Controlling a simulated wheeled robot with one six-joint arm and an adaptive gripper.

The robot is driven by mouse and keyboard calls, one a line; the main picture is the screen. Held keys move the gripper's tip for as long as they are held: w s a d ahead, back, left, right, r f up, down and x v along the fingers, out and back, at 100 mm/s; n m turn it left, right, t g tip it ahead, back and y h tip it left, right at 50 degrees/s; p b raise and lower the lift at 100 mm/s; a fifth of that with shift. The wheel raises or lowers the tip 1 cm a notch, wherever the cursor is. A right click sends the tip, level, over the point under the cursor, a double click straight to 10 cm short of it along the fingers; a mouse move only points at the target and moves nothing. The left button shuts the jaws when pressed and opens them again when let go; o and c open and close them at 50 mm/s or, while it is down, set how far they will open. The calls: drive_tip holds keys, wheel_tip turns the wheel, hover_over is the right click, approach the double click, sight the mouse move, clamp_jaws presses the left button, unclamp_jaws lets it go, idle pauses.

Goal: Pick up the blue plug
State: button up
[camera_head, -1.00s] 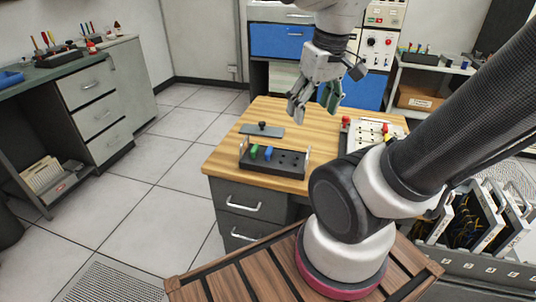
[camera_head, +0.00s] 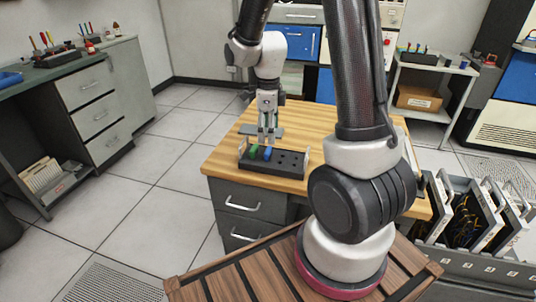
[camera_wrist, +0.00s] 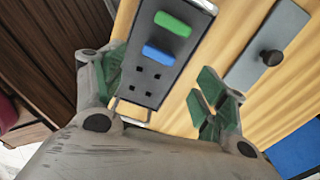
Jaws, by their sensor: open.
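The blue plug (camera_head: 267,153) stands in the dark socket block (camera_head: 291,169) on the wooden table, beside the green plug (camera_head: 253,151). In the wrist view the blue plug (camera_wrist: 158,55) and the green plug (camera_wrist: 173,23) sit near one end of the block (camera_wrist: 148,98), with bare sockets beyond the blue one. My gripper (camera_head: 267,138) is above the block, just behind the plugs in the head view.
A grey plate with a dark knob (camera_wrist: 270,58) lies on the tabletop (camera_head: 225,160) behind the block. The block has upright metal handles at its ends. My arm hides much of the table's right side.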

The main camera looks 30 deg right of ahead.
sight(268, 149)
drive_tip(key=shift+m, duration=0.6)
drive_tip(key=shift+f, duration=0.2)
drive_tip(key=shift+m, duration=0.3)
wheel_tip(268, 149, down, 7)
drive_tip(key=shift+a+f, duration=0.1)
drive_tip(key=shift+f, duration=0.1)
drive_tip(key=c, duration=0.9)
